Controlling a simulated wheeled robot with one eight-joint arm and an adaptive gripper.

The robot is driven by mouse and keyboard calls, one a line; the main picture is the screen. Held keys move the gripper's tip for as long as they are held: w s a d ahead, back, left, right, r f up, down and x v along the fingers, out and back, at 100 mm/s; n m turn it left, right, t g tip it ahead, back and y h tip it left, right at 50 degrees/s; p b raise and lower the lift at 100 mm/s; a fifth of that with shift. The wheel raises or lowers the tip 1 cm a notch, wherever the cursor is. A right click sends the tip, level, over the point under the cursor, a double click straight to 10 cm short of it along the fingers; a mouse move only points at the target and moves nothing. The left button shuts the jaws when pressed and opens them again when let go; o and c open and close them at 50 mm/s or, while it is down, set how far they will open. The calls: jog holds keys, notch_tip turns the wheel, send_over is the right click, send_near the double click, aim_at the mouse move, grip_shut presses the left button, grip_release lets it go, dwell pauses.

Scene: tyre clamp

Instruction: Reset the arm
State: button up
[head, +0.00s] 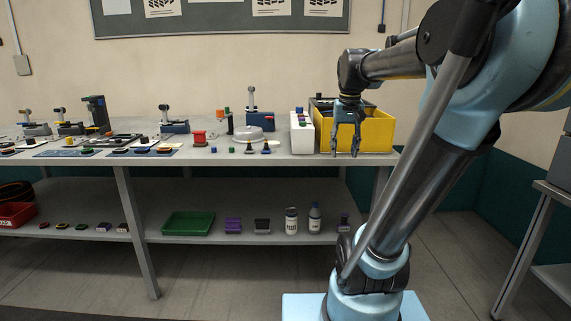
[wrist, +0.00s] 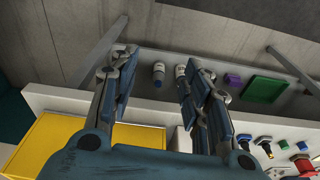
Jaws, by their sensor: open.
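My gripper (head: 345,139) hangs from the end of my arm in front of the yellow bin at the right end of the workbench (head: 330,160). Its fingers point down, stand apart and hold nothing. In the wrist view my gripper (wrist: 160,95) shows its blue-grey fingers spread, with the bench edge and the lower shelf beyond them. Several tyre-clamp-like devices (head: 173,127) stand on the bench to the left, well apart from my gripper.
The yellow bin (head: 378,134) is close behind my gripper, with a white box (head: 301,138) beside it. Small coloured parts cover the bench leftward. The lower shelf holds a green tray (head: 188,223), bottles (head: 291,221) and a purple block (head: 233,225). Open floor lies in front.

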jog(key=s+f, duration=0.8)
jog(key=f, duration=0.3)
jog(key=s+f, duration=0.8)
jog(key=f, duration=0.2)
jog(key=shift+s+f+n+t, duration=0.3)
jog(key=shift+s+f+n, duration=0.05)
jog(key=shift+n, duration=0.05)
jog(key=shift+w+f, duration=0.2)
jog(key=shift+w, duration=0.25)
